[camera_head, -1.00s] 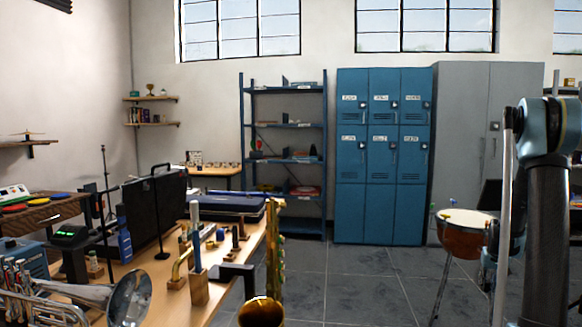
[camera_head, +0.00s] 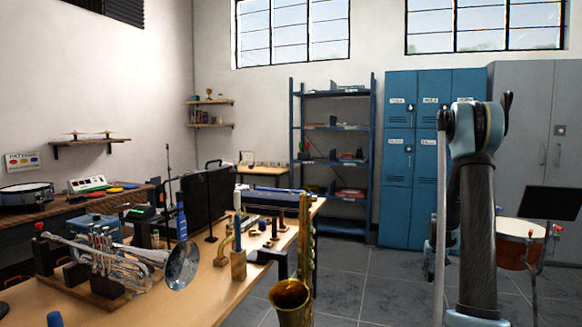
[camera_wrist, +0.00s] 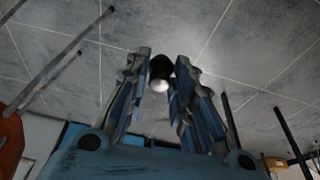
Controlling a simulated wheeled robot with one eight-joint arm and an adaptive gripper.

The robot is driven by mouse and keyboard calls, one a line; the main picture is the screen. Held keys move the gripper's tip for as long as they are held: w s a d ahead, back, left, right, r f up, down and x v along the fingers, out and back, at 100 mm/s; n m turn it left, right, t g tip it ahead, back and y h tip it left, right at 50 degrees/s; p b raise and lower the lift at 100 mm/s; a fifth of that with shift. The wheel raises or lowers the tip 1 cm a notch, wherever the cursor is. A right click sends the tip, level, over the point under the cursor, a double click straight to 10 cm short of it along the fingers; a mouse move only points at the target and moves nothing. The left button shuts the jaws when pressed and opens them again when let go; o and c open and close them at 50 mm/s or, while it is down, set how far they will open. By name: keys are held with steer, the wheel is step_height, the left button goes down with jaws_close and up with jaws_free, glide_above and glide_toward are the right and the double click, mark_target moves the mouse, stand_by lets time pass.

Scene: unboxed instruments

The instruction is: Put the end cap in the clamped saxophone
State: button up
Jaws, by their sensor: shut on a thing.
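A gold saxophone (camera_head: 291,300) stands upright at the right edge of the workbench, its bell open upward at the bottom of the head view. A black clamp (camera_head: 268,257) on the bench edge reaches to its body. My gripper (camera_wrist: 161,85) is shut on a small dark piece with a pale, shiny rounded end, the end cap (camera_wrist: 160,68), held between the fingertips above the floor. In the head view my arm is upright at the right, away from the saxophone; the gripper is mostly hidden behind it, and the cap cannot be made out there.
The wooden workbench (camera_head: 203,283) holds a silver trumpet (camera_head: 120,262), a block with a blue-topped post (camera_head: 238,264) and a dark case (camera_head: 270,203). A drum (camera_head: 512,242) on a stand is behind my arm. Tiled floor (camera_head: 365,285) is clear between bench and arm.

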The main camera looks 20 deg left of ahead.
steer(key=shift+a, duration=0.65)
